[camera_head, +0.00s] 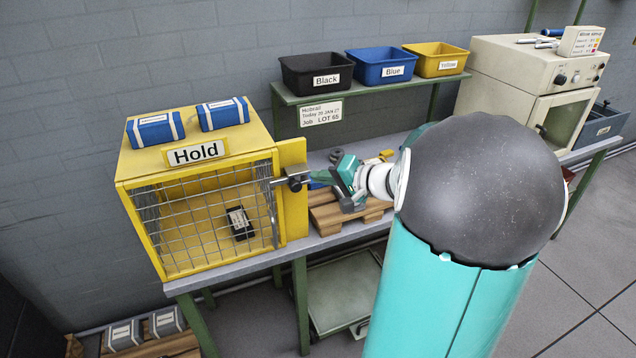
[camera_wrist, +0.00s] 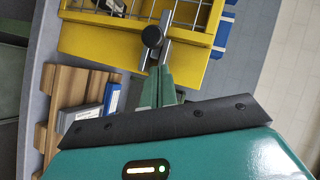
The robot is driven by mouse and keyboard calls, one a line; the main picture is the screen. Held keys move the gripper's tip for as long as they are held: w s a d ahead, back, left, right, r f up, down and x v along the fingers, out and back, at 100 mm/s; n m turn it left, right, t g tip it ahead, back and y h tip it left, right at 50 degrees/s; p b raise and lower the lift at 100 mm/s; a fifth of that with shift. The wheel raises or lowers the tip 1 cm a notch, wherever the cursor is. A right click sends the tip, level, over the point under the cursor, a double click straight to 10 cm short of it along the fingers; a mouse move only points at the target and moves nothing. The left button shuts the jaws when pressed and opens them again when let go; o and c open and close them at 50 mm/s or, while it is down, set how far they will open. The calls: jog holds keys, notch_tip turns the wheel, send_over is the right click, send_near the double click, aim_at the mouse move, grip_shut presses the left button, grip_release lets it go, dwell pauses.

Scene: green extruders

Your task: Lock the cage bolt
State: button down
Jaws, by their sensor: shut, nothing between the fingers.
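The yellow cage (camera_head: 187,157) with a "Hold" sign stands at the left end of the bench, its wire mesh door (camera_head: 205,225) across the front and looking closed. The metal bolt (camera_head: 275,182) lies across the door's right edge, with a dark knob (camera_head: 295,183) on the yellow side plate. In the wrist view, the round black knob (camera_wrist: 152,37) sits beside the bolt rods. My gripper (camera_wrist: 160,70) is shut and empty, its green fingertips close to the knob and bolt; contact cannot be told. In the head view, my arm hides part of the gripper.
A black device (camera_head: 240,222) lies inside the cage, and two blue packs (camera_head: 155,128) lie on top. A wooden pallet (camera_head: 335,212) with small items is right of the cage. Black, blue and yellow bins (camera_head: 382,67) stand on the shelf behind. A cream oven (camera_head: 500,90) is farther right.

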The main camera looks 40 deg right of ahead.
jog(key=v, duration=1)
jog(key=shift+s+d+r, duration=0.2)
jog(key=shift+d+r, duration=0.15)
jog(key=shift+d, duration=0.1)
jog(key=w+a+n+g+y, duration=0.2)
jog(key=a+n+g, duration=0.15)
jog(key=a, duration=0.85)
jog(key=s+a+n+g+h, duration=0.2)
jog(key=s+a, duration=0.3)
jog(key=a, duration=0.4)
jog(key=s+a+f+n+g+h, duration=0.1)
jog(key=s+a+n+h, duration=0.3)
jog(key=a, duration=0.6)
jog(key=shift+s+f+n+g, duration=0.3)
jog(key=shift+s+n+g, duration=0.35)
jog(key=shift+g, duration=0.2)
